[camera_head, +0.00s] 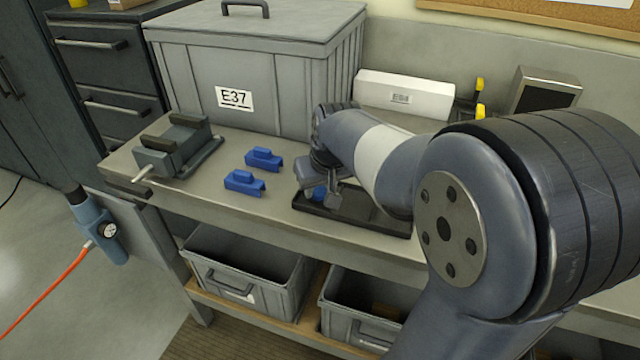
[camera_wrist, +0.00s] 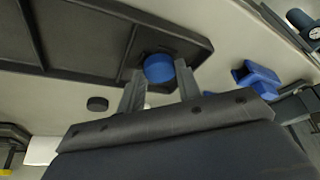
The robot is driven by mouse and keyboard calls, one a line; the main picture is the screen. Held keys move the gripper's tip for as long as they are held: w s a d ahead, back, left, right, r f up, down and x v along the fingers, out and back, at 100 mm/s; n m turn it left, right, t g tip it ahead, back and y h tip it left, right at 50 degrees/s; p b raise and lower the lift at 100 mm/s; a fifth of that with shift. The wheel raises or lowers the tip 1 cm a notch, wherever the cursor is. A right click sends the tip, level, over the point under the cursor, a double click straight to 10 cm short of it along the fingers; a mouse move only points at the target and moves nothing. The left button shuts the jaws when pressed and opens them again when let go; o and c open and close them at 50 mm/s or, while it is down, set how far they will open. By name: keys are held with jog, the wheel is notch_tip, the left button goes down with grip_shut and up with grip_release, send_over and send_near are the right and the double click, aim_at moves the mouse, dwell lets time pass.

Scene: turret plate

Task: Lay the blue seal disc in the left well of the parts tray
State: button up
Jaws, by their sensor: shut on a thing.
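The blue seal disc (camera_wrist: 160,68) is between the fingertips of my gripper (camera_wrist: 159,82), which is shut on it. In the head view a bit of the blue disc (camera_head: 319,192) shows between the fingers of my gripper (camera_head: 320,196). The parts tray (camera_head: 372,224) is black and lies on the bench; my arm hides part of it. The wrist view shows the tray's dividers and wall (camera_wrist: 128,50). The disc is at the tray's left end as the head view shows it. I cannot tell whether it touches the well floor.
Two blue blocks (camera_head: 264,158) (camera_head: 244,182) lie left of the tray. A grey vise (camera_head: 172,150) stands further left. A large lidded bin (camera_head: 260,90), labelled E37, stands behind. A small black round piece (camera_wrist: 97,104) lies beside the tray.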

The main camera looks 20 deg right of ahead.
jog(key=o, duration=1)
jog(key=p+v, duration=0.1)
jog(key=v, duration=1)
jog(key=shift+w, duration=0.1)
